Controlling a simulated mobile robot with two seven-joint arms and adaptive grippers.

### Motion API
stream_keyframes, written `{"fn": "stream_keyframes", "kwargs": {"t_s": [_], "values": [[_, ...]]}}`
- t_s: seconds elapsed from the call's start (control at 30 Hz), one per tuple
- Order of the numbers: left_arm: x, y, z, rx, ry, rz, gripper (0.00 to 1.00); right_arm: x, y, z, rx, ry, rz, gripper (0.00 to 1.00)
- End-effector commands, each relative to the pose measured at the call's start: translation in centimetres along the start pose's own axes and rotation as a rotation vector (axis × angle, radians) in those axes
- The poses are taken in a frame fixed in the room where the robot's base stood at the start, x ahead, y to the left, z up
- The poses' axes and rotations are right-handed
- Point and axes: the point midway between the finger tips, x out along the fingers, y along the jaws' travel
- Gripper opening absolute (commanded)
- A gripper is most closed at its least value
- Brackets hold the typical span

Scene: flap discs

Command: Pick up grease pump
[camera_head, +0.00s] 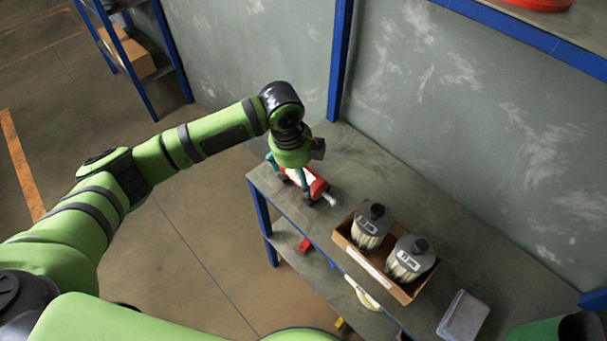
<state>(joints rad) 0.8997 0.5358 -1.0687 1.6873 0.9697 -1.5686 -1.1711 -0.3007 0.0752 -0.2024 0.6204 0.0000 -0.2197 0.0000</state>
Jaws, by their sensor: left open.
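The grease pump appears to be the red and white object (316,187) with a pale nozzle, lying near the left end of the grey table (350,161). My left gripper (291,187) is above and around it, fingers pointing down and open. The gripper partly hides the object, and I cannot tell whether the fingers touch it. My right gripper is not in view.
A wooden box (375,277) holding two grey-capped containers (371,227) stands to the right of the red object. A clear-lidded box (463,316) lies further right. A small red item (304,245) is on the lower shelf. A wall and blue post (339,60) stand behind.

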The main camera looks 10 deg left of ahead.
Motion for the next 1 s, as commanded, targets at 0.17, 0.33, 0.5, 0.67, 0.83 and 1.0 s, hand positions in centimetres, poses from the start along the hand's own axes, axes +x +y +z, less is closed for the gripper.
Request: {"fn": "stream_keyframes", "kwargs": {"t_s": [0.17,0.33,0.5,0.67,0.83,1.0], "values": [[0.0,-0.3,1.2,0.031,-0.015,0.016,1.0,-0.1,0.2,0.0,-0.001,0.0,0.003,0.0],[1.7,-0.4,1.4,0.031,-0.016,0.016,1.0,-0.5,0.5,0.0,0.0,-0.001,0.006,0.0],[4.0,-0.7,1.8,0.029,-0.016,0.017,1.0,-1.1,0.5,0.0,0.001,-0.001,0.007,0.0],[6.0,-0.8,1.9,0.03,-0.016,0.014,1.0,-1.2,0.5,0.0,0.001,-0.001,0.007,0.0],[6.5,-0.8,1.9,0.032,-0.016,0.012,1.0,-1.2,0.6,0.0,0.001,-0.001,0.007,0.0],[6.5,-0.8,1.9,0.031,-0.017,0.012,0.8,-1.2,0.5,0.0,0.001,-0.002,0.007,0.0]]}}
